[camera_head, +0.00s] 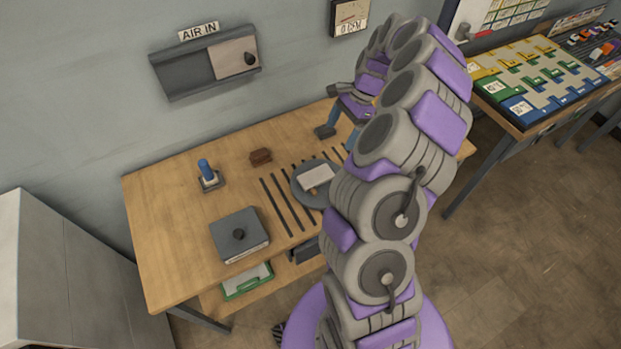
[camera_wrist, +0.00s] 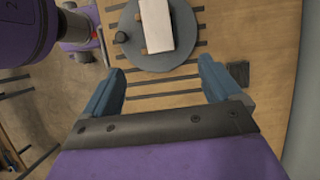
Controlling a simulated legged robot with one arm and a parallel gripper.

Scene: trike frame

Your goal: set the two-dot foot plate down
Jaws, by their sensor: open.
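My gripper (camera_wrist: 161,78) is open, its two blue-grey fingers wide apart with nothing between them. It is over the wooden workbench (camera_wrist: 220,20), with dark strips on the bench showing between and beyond the fingers. In the head view my gripper (camera_head: 342,130) is partly hidden behind my arm, above the back of the bench. A small dark square piece (camera_wrist: 238,74) lies just outside the right finger in the wrist view. In the head view a dark piece (camera_head: 325,131) shows beside the gripper. I see no dots on either, so I cannot tell which thing is the two-dot foot plate.
A round grey disc (camera_wrist: 180,55) carries a white block (camera_wrist: 157,25). A wall closes the back.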

